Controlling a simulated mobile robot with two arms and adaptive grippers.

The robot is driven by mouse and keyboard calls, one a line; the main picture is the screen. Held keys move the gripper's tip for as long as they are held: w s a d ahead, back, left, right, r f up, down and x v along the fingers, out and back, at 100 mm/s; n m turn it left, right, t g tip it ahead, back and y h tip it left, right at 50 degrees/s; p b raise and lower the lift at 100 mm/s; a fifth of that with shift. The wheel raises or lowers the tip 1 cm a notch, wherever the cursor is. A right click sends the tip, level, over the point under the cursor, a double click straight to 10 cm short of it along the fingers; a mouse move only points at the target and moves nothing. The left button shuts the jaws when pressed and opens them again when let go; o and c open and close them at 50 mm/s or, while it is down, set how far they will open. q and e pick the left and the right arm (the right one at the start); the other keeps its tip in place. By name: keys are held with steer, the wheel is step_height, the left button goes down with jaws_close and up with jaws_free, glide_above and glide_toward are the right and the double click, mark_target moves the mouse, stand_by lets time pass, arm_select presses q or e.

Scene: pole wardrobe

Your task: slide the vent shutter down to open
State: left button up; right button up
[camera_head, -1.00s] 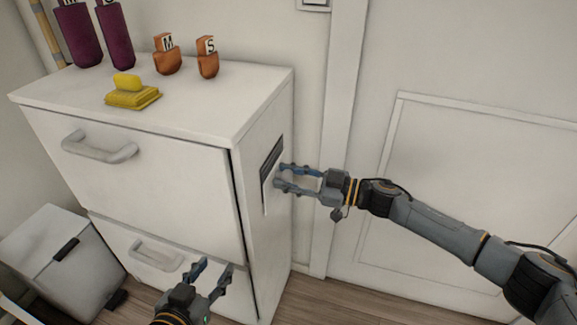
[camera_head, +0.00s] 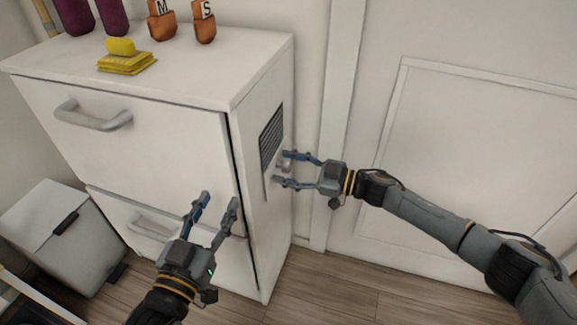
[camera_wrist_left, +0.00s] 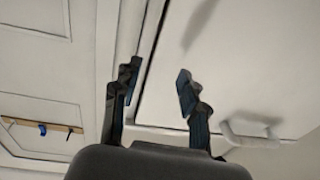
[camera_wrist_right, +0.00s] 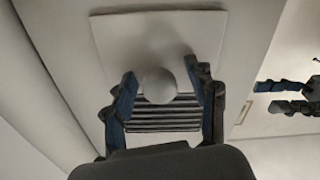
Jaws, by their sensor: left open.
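The vent (camera_head: 270,138) is a dark slatted panel on the cabinet's right side, and its slats show in the upper part. The pale shutter plate (camera_wrist_right: 115,42) sits below the exposed slats; in the right wrist view the slats (camera_wrist_right: 160,116) show on the knob's other side. A round pale knob (camera_wrist_right: 158,85) stands out from the shutter. My right gripper (camera_head: 286,168) is open, its fingers on either side of the knob with visible gaps. My left gripper (camera_head: 220,199) is open and empty in front of the cabinet's front face.
The white cabinet (camera_head: 150,85) has drawer handles (camera_head: 93,118) on its front. Orange bottles (camera_head: 204,24), purple bottles and a yellow soap dish (camera_head: 126,64) stand on top. A pale bin (camera_head: 62,235) is at the left. A panelled white door (camera_head: 480,150) is behind my right arm.

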steer(key=shift+r, duration=0.1)
steer(key=v, duration=1.2)
